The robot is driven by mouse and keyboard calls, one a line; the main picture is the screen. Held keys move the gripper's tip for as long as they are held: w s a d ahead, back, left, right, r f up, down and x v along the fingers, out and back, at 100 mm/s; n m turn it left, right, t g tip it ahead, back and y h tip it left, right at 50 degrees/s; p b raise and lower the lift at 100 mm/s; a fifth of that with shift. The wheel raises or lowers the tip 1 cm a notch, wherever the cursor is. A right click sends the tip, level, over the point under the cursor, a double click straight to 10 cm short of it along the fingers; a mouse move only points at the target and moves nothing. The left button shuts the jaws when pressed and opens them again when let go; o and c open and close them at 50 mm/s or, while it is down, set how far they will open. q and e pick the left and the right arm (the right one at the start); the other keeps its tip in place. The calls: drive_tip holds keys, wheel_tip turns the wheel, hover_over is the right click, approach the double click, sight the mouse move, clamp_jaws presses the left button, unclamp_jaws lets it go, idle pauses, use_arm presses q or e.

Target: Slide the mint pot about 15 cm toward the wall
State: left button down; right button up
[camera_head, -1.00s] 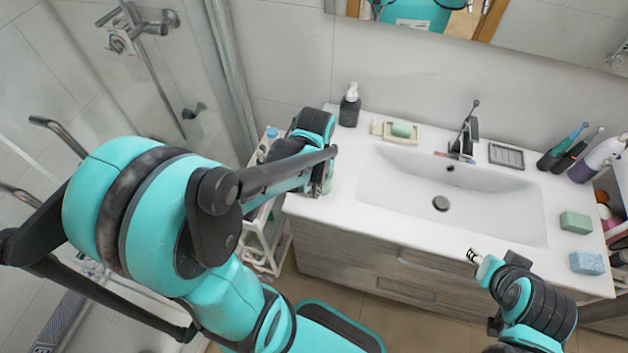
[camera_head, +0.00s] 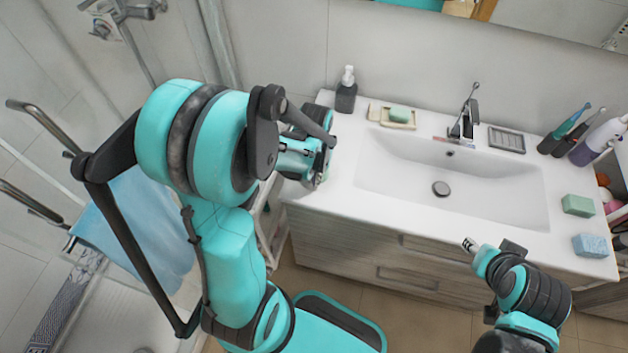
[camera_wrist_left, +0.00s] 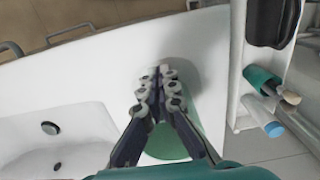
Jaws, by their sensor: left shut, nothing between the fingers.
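The mint pot (camera_wrist_left: 168,146) shows in the left wrist view as a pale green round shape, partly hidden behind my left gripper's fingers. It is on the white counter (camera_wrist_left: 190,50), between the basin and the counter's end. My left gripper (camera_wrist_left: 162,72) is shut and empty, its fingertips together over the counter on the room side of the pot. I cannot tell whether they touch it. In the head view, my left gripper (camera_head: 321,178) is low at the counter's left end. My right gripper (camera_head: 469,244) is in front of the vanity, away from the pot; its jaws are too small to judge.
A dark soap dispenser (camera_head: 346,96) stands near the wall behind the left arm. A soap dish (camera_head: 386,121) with green soap is to its right. The sink basin (camera_head: 400,170) takes up the counter's middle. A cart (camera_wrist_left: 238,75) stands beyond the counter's left end.

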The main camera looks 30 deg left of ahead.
use_arm(q)
drive_tip(key=shift+w, duration=0.1)
drive_tip(key=w+a, duration=0.1)
drive_tip(key=w, duration=0.4)
drive_tip(key=w+a+b, duration=0.1)
drive_tip(key=w, duration=0.4)
drive_tip(key=w+a, duration=0.1)
drive_tip(key=w, duration=0.4)
drive_tip(key=shift+a, duration=0.3)
